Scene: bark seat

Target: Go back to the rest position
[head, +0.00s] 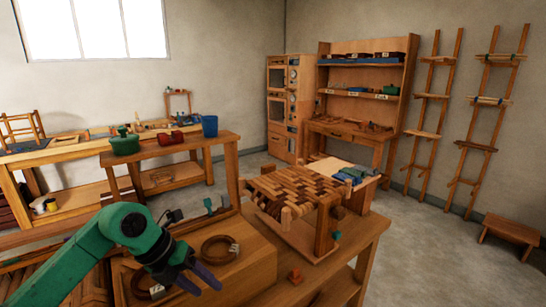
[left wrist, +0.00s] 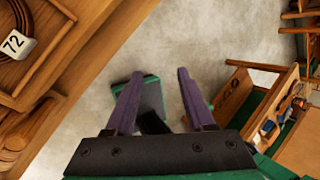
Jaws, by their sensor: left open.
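My left gripper (head: 196,279) is at the lower left of the head view, at the end of my green arm. It is beside the near wooden tray with coiled strips, and its purple fingers point down and to the right. In the left wrist view the gripper (left wrist: 160,76) has its two fingers spread apart, with nothing held between them. Grey floor shows beyond the fingertips. The stool with the part-woven bark seat (head: 300,187) stands on the workbench to the right, apart from the gripper. My right gripper does not show.
A coil of brown strip (head: 219,250) lies in the tray near my left arm. A green pot (head: 124,143) and blue bucket (head: 209,126) stand behind. Open floor (head: 430,250) lies to the right.

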